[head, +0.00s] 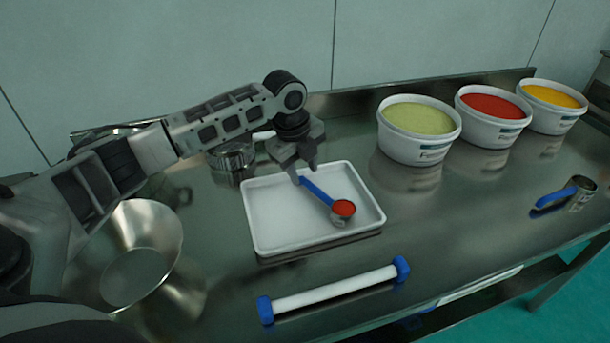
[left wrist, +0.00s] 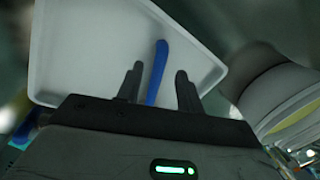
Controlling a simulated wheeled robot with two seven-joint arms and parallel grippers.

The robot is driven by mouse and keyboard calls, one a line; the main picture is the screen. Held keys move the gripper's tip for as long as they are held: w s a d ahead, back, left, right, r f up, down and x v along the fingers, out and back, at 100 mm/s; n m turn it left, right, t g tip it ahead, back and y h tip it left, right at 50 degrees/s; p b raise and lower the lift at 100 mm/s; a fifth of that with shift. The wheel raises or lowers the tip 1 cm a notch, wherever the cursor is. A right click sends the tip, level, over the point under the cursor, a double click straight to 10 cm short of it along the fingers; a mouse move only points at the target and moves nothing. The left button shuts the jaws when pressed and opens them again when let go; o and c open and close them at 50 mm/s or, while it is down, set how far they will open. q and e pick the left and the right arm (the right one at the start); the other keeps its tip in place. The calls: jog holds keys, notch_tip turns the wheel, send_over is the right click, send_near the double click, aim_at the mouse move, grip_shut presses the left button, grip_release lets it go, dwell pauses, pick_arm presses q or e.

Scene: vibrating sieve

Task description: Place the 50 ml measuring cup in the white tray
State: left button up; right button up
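A measuring cup (head: 343,208) with a blue handle (head: 317,190) lies in the white tray (head: 272,217), toward its right side, with red powder in its bowl. The blue handle also shows in the left wrist view (left wrist: 158,70), above the tray floor (left wrist: 80,50). My left gripper (head: 306,178) is over the tray's back edge, at the handle's end. Its fingers (left wrist: 158,88) are apart, with a gap on both sides of the handle. Another metal cup with a blue handle (head: 556,197) lies at the far right. I cannot read either cup's size. My right gripper is out of view.
Tubs with green (head: 420,118), red (head: 493,106) and yellow (head: 553,97) contents stand along the back right. A white bar with blue ends (head: 335,290) lies in front of the tray. A metal bowl (head: 155,235) is at left, a round metal piece (head: 232,156) behind the tray.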

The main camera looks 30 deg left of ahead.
pick_arm(q)
jog(key=v, duration=0.9)
jog(key=shift+s+f, duration=0.1)
